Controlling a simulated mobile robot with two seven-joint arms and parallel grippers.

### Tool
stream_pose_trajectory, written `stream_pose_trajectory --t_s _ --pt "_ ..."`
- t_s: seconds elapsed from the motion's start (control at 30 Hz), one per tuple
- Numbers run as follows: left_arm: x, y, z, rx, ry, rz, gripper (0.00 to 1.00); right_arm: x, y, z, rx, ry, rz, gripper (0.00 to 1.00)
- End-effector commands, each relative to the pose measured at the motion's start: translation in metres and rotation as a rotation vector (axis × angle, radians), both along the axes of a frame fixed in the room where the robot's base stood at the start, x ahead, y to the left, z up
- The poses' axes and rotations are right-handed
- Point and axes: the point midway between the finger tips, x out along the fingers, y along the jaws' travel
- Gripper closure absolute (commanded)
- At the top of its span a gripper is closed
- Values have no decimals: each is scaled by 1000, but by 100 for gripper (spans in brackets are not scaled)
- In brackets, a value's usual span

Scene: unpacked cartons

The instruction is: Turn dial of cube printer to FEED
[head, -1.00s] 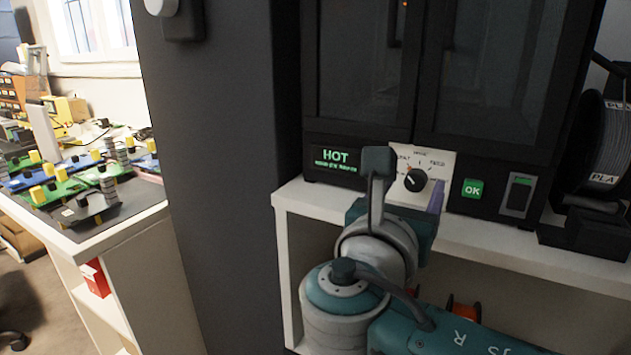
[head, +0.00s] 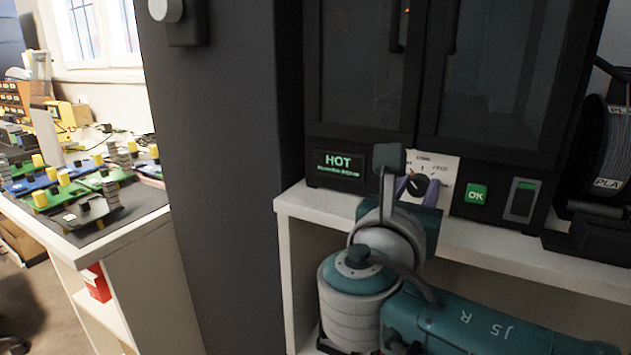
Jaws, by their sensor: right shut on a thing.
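The cube printer (head: 385,128) is a dark cabinet with glass doors on a white shelf. Its round black dial (head: 417,184) sits on a white label plate (head: 446,172) low on the front. The word at the plate's upper right looks like FEED but is small. The dial's white mark seems to lean to the upper left; I cannot read its setting surely. My right gripper (head: 417,189) has a purple finger on either side of the dial and is shut on it. My wrist hides the plate's lower left. My left gripper is out of view.
A green HOT display (head: 339,166) is left of the dial. A PLA spool (head: 605,150) stands far right. A dark pillar (head: 222,190) stands left of the printer.

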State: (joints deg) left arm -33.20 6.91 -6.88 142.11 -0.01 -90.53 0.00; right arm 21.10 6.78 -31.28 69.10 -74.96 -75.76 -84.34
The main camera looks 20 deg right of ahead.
Motion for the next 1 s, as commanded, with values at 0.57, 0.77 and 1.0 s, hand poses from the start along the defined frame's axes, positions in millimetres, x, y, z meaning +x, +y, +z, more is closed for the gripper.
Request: stream_pose_trajectory --t_s 0.57,0.77,1.0 --pt "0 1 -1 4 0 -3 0 0 0 0 28 -33 0 100" --pt "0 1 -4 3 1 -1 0 0 0 0 100 -118 1 100" --pt "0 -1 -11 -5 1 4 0 -1 0 -1 237 -279 0 100"
